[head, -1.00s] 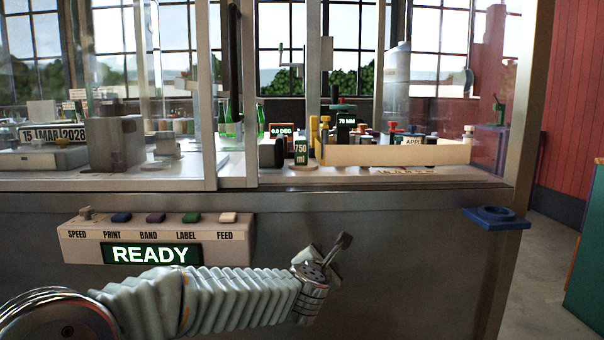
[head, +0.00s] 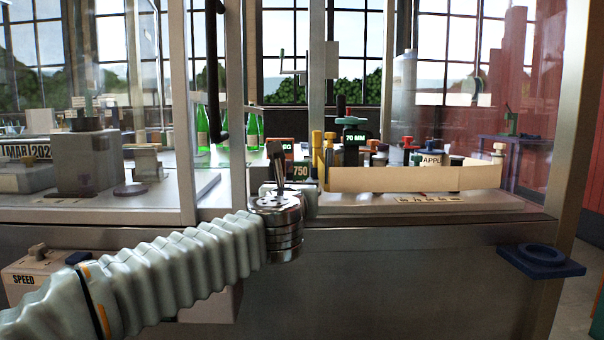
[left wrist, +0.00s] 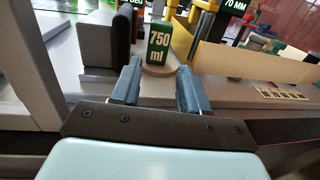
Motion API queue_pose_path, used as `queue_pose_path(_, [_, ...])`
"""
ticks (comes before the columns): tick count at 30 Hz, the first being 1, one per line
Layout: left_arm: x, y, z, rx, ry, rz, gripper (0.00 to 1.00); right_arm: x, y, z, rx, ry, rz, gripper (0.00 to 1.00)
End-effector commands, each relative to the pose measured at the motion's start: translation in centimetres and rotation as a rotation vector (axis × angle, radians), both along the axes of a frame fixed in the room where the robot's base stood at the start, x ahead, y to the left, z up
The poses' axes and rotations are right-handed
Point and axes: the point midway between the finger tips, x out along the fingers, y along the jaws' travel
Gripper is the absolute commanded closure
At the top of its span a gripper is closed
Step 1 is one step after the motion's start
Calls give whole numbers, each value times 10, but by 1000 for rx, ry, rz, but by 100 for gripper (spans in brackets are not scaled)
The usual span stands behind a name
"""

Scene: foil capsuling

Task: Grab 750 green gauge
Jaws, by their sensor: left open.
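The green 750 ml gauge (left wrist: 159,46) stands upright on a round pale base in the left wrist view, just beyond my fingertips and roughly centred between them. In the head view its dark face with "750" (head: 300,171) shows behind my left gripper, which hides its lower part. My left gripper (left wrist: 158,82) is open and empty, its two grey fingers pointing at the gauge. In the head view my left gripper (head: 278,170) is at the machine's front opening. My right gripper is in neither view.
Yellow posts (left wrist: 183,32) stand behind right. A cream panel (head: 415,178) runs along the right. A frame post (head: 233,120) borders the opening at left. Green bottles (head: 203,125) stand further back.

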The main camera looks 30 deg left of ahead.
Motion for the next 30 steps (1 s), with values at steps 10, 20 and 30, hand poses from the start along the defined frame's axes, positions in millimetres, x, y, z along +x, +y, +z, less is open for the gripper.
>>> queue_pose_path(10, [45,20,1,2,1,0,55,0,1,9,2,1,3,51])
queue_pose_path(20, [87,41,4,1,2,0,55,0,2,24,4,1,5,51])
queue_pose_path(30, [91,42,3,2,1,0,64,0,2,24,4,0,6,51])
